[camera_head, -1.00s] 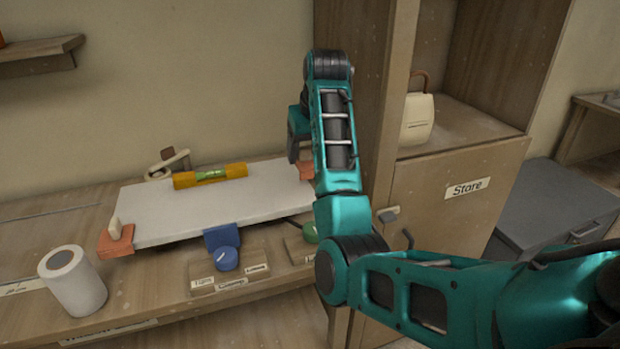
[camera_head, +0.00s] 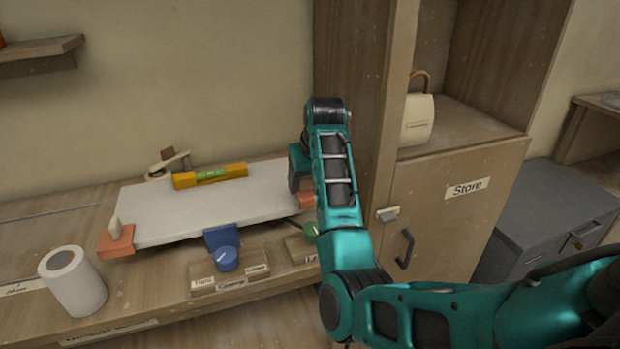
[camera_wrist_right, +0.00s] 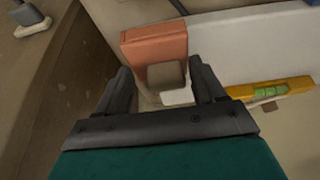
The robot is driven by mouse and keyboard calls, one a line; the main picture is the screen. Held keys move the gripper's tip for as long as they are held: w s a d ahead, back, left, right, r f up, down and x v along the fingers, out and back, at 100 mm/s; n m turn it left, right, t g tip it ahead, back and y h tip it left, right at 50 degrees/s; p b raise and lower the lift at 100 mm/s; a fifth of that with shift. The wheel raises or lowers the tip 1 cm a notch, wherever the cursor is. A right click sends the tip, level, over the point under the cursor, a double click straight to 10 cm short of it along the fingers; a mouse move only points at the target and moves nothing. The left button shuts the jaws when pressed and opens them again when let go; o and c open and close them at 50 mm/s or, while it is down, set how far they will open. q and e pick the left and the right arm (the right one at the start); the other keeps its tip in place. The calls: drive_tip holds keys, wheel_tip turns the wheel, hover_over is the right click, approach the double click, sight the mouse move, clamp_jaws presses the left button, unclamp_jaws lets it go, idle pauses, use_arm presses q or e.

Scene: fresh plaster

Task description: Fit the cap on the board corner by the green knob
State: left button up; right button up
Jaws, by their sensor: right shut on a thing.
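The white board (camera_head: 190,208) lies on the workbench. The orange cap (camera_head: 307,201) is at the board's right end, behind the green knob (camera_head: 311,230); my arm partly covers both. The right wrist view shows the cap (camera_wrist_right: 152,42) at the end of the board (camera_wrist_right: 255,45); I cannot tell whether it is seated on the corner or just above. My right gripper (camera_wrist_right: 168,86) is shut on the cap's grip, and its body (camera_head: 298,170) shows in the head view. My left gripper is not in view.
Another orange cap (camera_head: 117,242) is at the board's front left corner. A yellow level (camera_head: 210,175) lies along the back edge. A blue knob (camera_head: 224,259) is in front, a white cylinder (camera_head: 73,281) stands at left. The tall cabinet (camera_head: 440,205) stands close at right.

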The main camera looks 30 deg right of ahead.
drive_tip(key=shift+f, duration=0.4)
drive_tip(key=o, duration=1.2)
drive_tip(key=v, duration=1.3)
drive_tip(key=shift+r, duration=0.1)
